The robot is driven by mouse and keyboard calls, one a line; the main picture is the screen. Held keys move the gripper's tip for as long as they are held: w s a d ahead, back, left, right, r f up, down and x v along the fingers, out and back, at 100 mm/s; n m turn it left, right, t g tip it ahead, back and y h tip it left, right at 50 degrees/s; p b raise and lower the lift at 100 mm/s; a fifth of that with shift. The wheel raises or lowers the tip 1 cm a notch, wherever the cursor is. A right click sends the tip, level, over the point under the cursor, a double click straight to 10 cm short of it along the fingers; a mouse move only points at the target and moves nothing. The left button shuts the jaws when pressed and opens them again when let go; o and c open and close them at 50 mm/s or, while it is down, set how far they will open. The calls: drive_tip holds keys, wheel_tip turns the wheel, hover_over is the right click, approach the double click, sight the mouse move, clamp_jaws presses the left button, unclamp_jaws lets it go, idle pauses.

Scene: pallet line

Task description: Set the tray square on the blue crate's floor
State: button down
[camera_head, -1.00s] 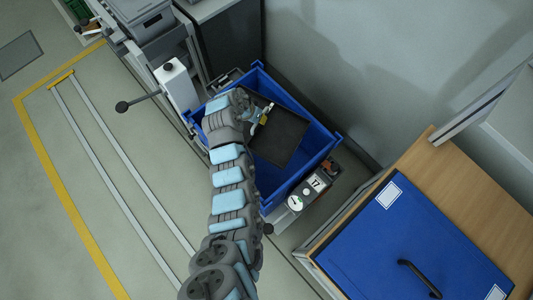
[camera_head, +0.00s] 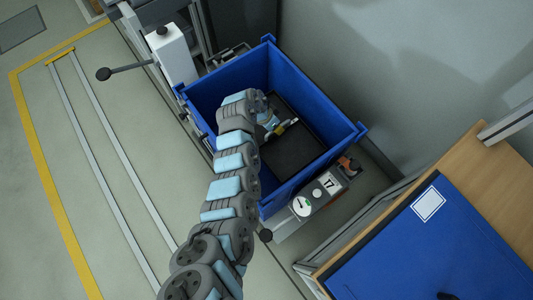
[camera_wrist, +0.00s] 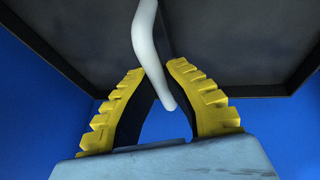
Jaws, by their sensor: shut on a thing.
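The black tray (camera_head: 303,151) is inside the blue crate (camera_head: 310,97), below its rim. In the head view its right edge runs roughly along the crate's right wall. My gripper (camera_head: 283,128) is over the tray, and my arm hides the tray's left part. In the wrist view, my gripper's yellow-and-black fingers (camera_wrist: 158,76) are closed in around a pale curved handle (camera_wrist: 146,30). The dark tray (camera_wrist: 75,38) and its rim fill the top of that view, with blue crate wall (camera_wrist: 38,118) beyond. I cannot tell whether the tray touches the floor.
A scale-like unit with a dial and a "17" label (camera_head: 328,185) sits at the crate's near right side. A white post with a lever (camera_head: 175,55) stands at the left. A wooden bench (camera_head: 455,165) with a blue panel (camera_head: 425,245) is at the right.

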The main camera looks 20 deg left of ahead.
sight(276, 140)
wheel_tip(276, 140, down, 5)
drive_tip(key=b, duration=0.3)
drive_tip(key=shift+r, duration=0.15)
drive_tip(key=shift+a+f+b, duration=0.1)
drive_tip(key=shift+f+b, duration=1.75)
drive_tip(key=shift+f, duration=1.2)
drive_tip(key=shift+f+b, duration=1.4)
drive_tip(key=shift+f, duration=0.5)
drive_tip(key=shift+r, duration=0.1)
drive_tip(key=c, duration=1.6)
unclamp_jaws()
drive_tip(key=o, duration=0.4)
drive_tip(key=shift+c, duration=0.2)
